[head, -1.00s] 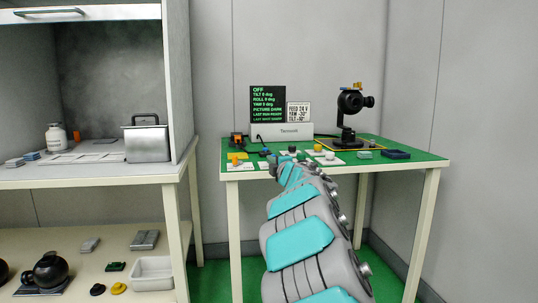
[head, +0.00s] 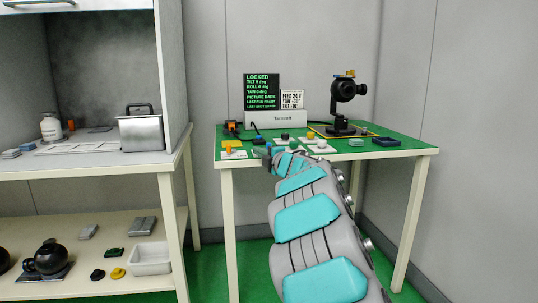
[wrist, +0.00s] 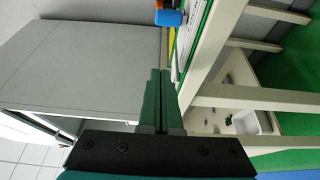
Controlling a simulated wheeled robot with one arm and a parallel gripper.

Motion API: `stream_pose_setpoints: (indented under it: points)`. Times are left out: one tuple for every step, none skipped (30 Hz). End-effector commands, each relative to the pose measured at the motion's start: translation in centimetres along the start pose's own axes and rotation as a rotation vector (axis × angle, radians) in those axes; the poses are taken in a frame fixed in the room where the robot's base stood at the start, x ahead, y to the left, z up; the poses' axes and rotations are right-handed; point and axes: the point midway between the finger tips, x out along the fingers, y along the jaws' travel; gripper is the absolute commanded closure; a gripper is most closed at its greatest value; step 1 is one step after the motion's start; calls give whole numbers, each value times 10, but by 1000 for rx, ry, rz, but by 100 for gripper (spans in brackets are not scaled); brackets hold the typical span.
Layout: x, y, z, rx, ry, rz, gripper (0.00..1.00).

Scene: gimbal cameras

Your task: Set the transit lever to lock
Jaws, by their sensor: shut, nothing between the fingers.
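My gripper (head: 266,156) is shut and empty at the front edge of the green-topped table (head: 385,148). Its closed green fingers also show in the wrist view (wrist: 158,82). A black screen (head: 262,91) on the table reads "LOCKED" in green letters, with tilt, roll and yaw at 0 deg. An orange-yellow control (head: 231,145) sits on a pale plate left of my gripper. Which control is the transit lever I cannot tell. A blue piece (wrist: 169,18) near an orange one lies beyond the fingertips in the wrist view, apart from them.
A black gimbal camera (head: 344,100) stands on the table's right side. Several small controls lie in front of the grey Tecnovit box (head: 284,128). The shelf unit (head: 90,163) on the left holds a metal box (head: 142,133).

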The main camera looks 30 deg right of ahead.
Motion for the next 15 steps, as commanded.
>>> stream_pose_setpoints:
  points:
    - [-12, 0, 4, 2, -7, -1, 100]
    - [-17, 0, 4, 3, -7, -1, 100]
    - [-23, 0, 3, 3, -8, -1, 100]
    - [-28, 0, 3, 3, -8, 0, 100]
    - [-33, 0, 3, 2, -9, -1, 100]
    - [-40, 0, 2, 2, -9, -1, 100]
    - [-45, 0, 1, 1, -8, 0, 100]
    - [-50, 1, 0, 1, -7, 1, 100]
    - [-56, 1, 0, 1, -7, 1, 100]
    - [-61, 0, 0, 2, -8, -1, 100]
    - [-66, 0, 1, 3, -9, -2, 100]
    - [-72, -1, 0, 3, -10, -2, 100]
    - [-76, 0, 0, 3, -9, -1, 100]
    - [-79, 1, -1, 2, -7, 0, 100]
    - [-84, 1, -2, 1, -6, 1, 100]
